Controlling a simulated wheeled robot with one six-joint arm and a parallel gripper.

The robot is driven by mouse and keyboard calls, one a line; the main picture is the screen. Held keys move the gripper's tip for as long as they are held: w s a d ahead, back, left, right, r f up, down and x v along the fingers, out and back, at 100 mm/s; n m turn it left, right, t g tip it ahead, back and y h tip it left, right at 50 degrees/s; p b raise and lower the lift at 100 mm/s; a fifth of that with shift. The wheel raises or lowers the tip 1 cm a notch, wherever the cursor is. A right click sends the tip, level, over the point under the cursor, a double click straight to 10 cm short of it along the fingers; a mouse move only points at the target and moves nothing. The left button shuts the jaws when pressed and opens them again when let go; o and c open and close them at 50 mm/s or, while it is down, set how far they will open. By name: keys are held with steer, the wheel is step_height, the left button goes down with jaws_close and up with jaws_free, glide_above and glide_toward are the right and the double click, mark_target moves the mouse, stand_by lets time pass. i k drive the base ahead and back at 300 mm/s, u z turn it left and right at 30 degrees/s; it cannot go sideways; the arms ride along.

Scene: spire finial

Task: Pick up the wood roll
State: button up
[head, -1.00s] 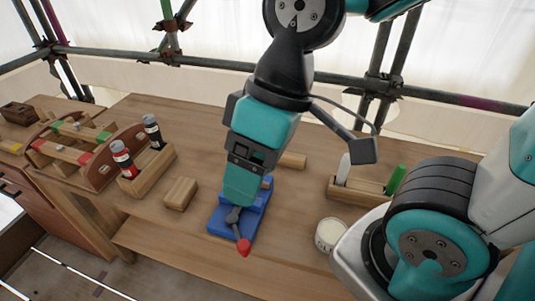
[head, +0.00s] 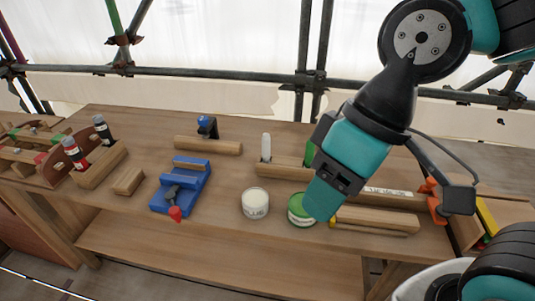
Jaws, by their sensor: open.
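My gripper (head: 322,202), teal with a dark band, points down over the right half of the workbench, in front of part of a green jar (head: 300,210). It is open; its fingertips are hard to make out and I see nothing held. No piece is clearly marked as the wood roll. A long pale wooden piece (head: 380,217) lies just right of my gripper. Another long wooden piece (head: 208,146) lies at the back, with a blue and black tool at it. A short wooden piece (head: 191,163) lies at the blue vise (head: 165,205).
A white jar (head: 255,203) stands left of the green jar. A wooden holder (head: 283,172) carries a white and a green marker. A small wood block (head: 128,181) and a bottle rack (head: 100,168) are at left. An orange clamp (head: 436,205) is at right. Scaffold poles run behind.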

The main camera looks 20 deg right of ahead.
mark_target(193, 143)
steer(key=z, duration=0.45)
steer(key=k, duration=0.15)
steer(key=u, duration=1.5)
steer(key=i, duration=1.3)
steer(key=z, duration=0.65)
steer(key=i, duration=0.55)
steer(key=z, duration=0.55)
